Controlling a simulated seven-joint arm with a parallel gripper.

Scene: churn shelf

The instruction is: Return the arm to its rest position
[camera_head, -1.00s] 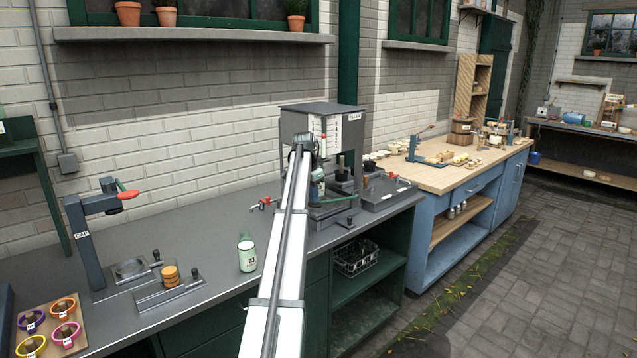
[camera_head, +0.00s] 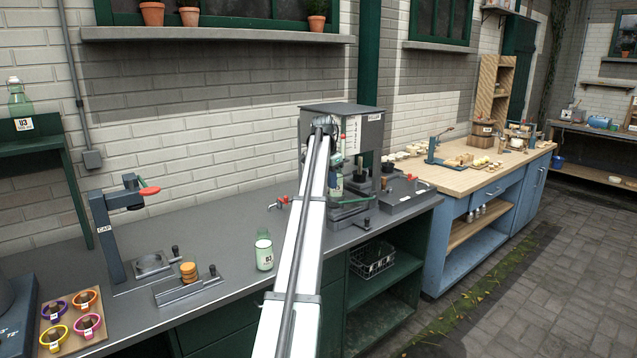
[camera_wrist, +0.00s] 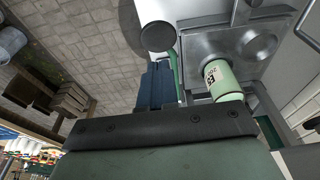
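My arm (camera_head: 300,235) reaches from the bottom of the head view over the grey counter to the filler (camera_head: 345,125). My gripper (camera_head: 337,160) is at the arm's far end in front of the filler, small and partly hidden by the arm, so its fingers cannot be made out. In the wrist view, a pale green bottle with a white label (camera_wrist: 222,80) stands by a metal station. A dark bar (camera_wrist: 160,128) crosses the lower part of that view. I cannot tell whether anything is held.
A green bottle with white contents (camera_head: 264,252) stands on the counter left of my arm. The cap press (camera_head: 108,235), a stack of orange discs (camera_head: 189,272) and a ring tray (camera_head: 103,336) are farther left. Another bottle (camera_head: 20,100) is on the green shelf. A wooden-topped bench (camera_head: 450,178) stands right.

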